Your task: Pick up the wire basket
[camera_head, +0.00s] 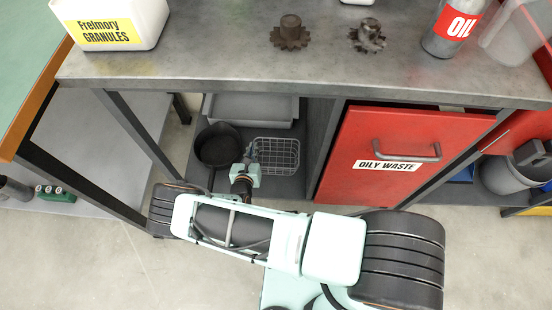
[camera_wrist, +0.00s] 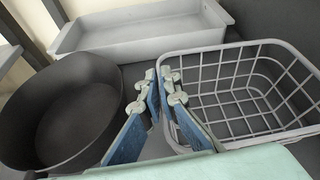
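The light grey wire basket (camera_head: 277,152) sits on the lower shelf under the bench. In the wrist view the basket (camera_wrist: 245,98) fills the right side, and it looks empty. My gripper (camera_wrist: 158,90) is at the basket's left side, with its blue-padded fingers pointing down toward the left rim. The fingers are apart, with a narrow gap between them. The right finger overlaps the left wall in the picture; I cannot tell whether it is inside the basket or whether the rim is between the fingers. In the head view my gripper (camera_head: 245,165) is small beside the basket.
A dark round pan (camera_head: 216,146) stands close on the left. A grey tray (camera_head: 252,107) lies behind the basket. The red "OILY WASTE" door (camera_head: 380,185) is to the right. The benchtop (camera_head: 220,55) overhangs the shelf and holds gears and containers.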

